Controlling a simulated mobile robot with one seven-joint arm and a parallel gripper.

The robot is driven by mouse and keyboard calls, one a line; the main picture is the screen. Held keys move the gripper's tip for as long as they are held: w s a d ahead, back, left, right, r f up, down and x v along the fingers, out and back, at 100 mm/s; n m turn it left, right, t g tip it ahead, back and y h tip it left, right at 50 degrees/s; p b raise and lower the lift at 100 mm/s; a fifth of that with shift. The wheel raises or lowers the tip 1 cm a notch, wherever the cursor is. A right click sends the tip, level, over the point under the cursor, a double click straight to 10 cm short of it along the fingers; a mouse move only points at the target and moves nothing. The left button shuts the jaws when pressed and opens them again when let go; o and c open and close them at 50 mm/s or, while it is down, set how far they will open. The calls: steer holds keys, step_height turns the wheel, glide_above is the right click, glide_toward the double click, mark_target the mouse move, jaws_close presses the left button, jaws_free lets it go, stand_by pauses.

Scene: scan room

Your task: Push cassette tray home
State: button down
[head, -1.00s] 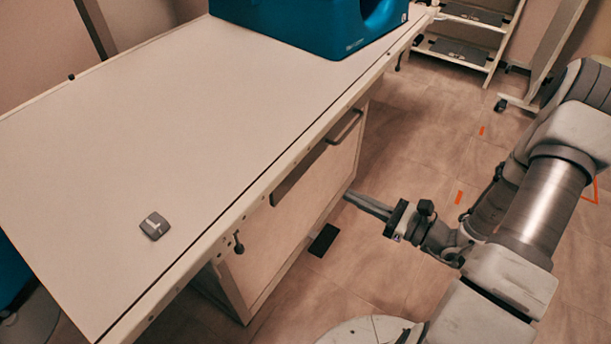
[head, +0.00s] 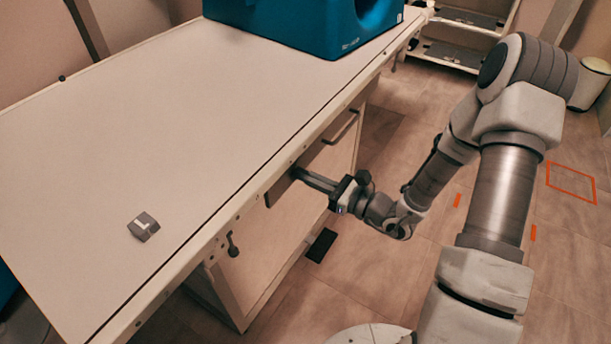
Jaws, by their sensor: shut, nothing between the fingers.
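The cassette tray appears to be the dark slot-like front (head: 279,190) under the table's long edge, at the upper part of the white cabinet face. Only its narrow dark front shows; the rest is hidden under the tabletop. My gripper (head: 297,174) is shut and empty. Its fingers point left, with the tips at the tray front, just below the table edge. I cannot tell whether the tips touch it.
The white table (head: 150,130) carries a small grey block (head: 143,227) and a large blue scanner housing (head: 330,30). A bar handle (head: 346,127) sits right of the tray on the cabinet. A dark pedal (head: 321,245) lies on the floor. Open floor lies to the right.

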steer(key=p+x, duration=0.1)
steer(key=x, duration=0.8)
steer(key=shift+a, duration=0.1)
steer(key=shift+w+a+r, duration=0.15)
steer(key=shift+w+a, duration=0.1)
steer(key=shift+a, duration=0.05)
steer(key=shift+d, duration=0.1)
